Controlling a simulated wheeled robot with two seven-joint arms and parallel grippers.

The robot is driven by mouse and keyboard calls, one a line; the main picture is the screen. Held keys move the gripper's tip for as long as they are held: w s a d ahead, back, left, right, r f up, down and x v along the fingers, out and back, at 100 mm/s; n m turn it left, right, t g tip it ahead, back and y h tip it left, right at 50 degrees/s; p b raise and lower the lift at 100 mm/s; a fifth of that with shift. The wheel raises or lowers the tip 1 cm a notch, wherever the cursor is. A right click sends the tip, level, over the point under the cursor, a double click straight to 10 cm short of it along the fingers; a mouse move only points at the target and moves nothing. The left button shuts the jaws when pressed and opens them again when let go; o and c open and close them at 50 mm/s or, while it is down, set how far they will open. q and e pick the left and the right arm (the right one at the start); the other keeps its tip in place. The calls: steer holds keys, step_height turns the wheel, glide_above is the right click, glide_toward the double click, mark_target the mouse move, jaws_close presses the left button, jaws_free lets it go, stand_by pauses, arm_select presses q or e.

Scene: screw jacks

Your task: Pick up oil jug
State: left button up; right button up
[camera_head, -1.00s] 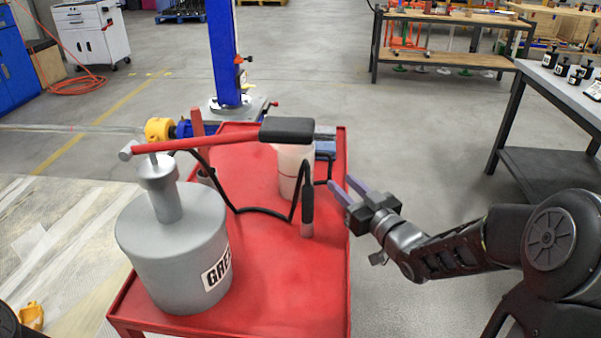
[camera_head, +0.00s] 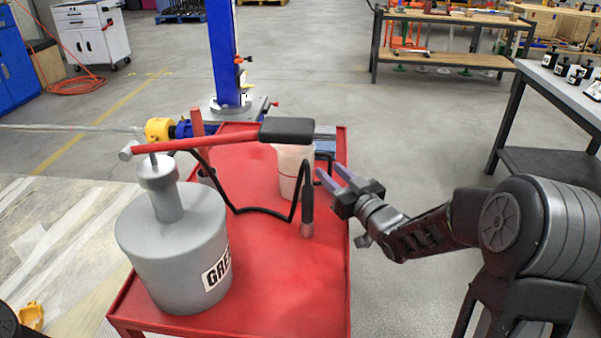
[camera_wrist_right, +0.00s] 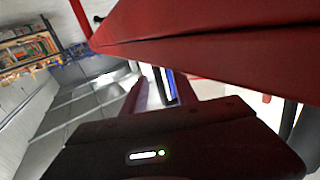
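The oil jug appears to be the whitish translucent container (camera_head: 289,168) standing on the red cart near its right edge, partly hidden by the black pump handle above and the black hose in front. My right gripper (camera_head: 328,171) is just right of the jug, over the cart's right edge, its two purple fingers pointing toward the jug with a gap between them. It is open and empty, apart from the jug as far as I can see. In the right wrist view the black gripper body (camera_wrist_right: 180,148) fills the bottom; I cannot clearly make out the jug there. My left gripper is out of view.
A grey grease drum (camera_head: 172,245) with a long red, black-ended pump handle (camera_head: 220,141) stands on the red cart (camera_head: 275,290). The hose nozzle (camera_head: 307,215) stands close to my right gripper. Red metal (camera_wrist_right: 215,40) crosses the wrist view. A dark-framed table (camera_head: 545,165) is at right.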

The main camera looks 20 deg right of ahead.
jaws_close()
steer(key=shift+r, duration=0.1)
stand_by(1.2)
